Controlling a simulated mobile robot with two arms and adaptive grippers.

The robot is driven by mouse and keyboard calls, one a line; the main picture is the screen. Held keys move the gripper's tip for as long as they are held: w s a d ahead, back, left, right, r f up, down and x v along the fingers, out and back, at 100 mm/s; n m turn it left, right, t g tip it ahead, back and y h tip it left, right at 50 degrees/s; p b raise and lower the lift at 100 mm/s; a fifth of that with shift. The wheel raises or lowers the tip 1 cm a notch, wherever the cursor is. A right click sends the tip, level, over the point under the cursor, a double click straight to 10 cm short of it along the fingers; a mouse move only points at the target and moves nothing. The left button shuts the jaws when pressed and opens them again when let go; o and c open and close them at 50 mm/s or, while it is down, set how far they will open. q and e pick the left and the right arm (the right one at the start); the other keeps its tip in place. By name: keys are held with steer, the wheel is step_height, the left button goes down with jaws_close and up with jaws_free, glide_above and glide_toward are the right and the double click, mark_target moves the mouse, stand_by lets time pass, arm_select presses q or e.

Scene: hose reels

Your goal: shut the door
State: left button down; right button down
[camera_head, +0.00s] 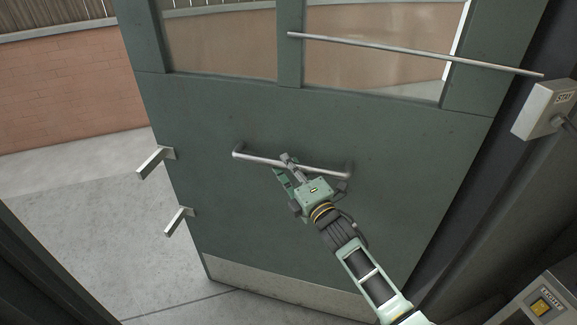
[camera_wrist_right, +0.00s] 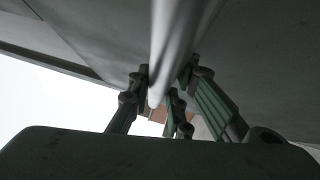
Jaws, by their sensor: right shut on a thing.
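The green door (camera_head: 330,230) stands open, with the floor and a brick wall showing past its left edge. A silver bar handle (camera_head: 320,168) is fixed across its middle. My right gripper (camera_head: 285,166) is shut on this handle, left of the handle's middle. In the right wrist view the handle (camera_wrist_right: 172,45) runs between the fingers of my right gripper (camera_wrist_right: 163,95). My left gripper is not in view.
Two metal brackets (camera_head: 155,162) stick out from the door's left edge. A thin rod (camera_head: 410,52) crosses the window to a grey box marked STAY (camera_head: 545,110). A box with a yellow switch (camera_head: 541,306) is at the lower right. Paved floor (camera_head: 90,205) is clear at left.

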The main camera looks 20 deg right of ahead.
stand_by(0.3)
steer(key=shift+s+a, duration=0.2)
steer(key=shift+s, duration=0.05)
steer(key=s+a+n+g+y+p, duration=0.1)
steer(key=s+n+g+y+p, duration=0.3)
steer(key=s, duration=2.4)
steer(key=n+g+y, duration=0.2)
steer(key=n+y, duration=0.1)
steer(key=y, duration=0.3)
steer(key=shift+y, duration=0.4)
steer(key=shift+a+r, duration=0.1)
steer(key=c, duration=1.9)
jaws_free()
steer(key=shift+s, duration=0.1)
steer(key=shift+c, duration=0.2)
steer(key=o, duration=0.3)
steer(key=shift+s, duration=0.2)
